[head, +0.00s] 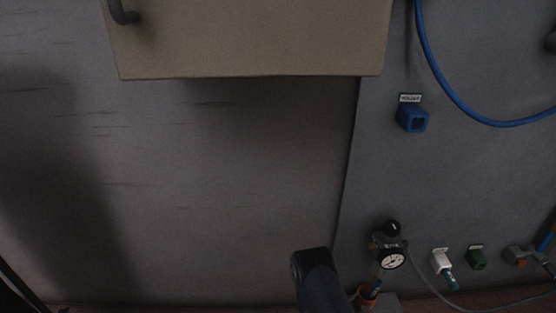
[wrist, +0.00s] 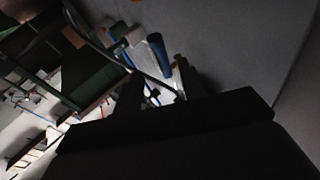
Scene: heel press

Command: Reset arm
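My arm shows as a dark, rounded link at the bottom middle of the head view, in front of the lower wall. I cannot make out my gripper there. In the wrist view my gripper (wrist: 160,82) shows as two dark fingers standing apart above its broad black body. Background shows through the gap between them, and I see nothing held. The wrist picture is dark and strongly tilted, so fingertip details are hard to read.
A beige cabinet (head: 250,38) juts from the wall at the top. The wall left of my arm is clear.

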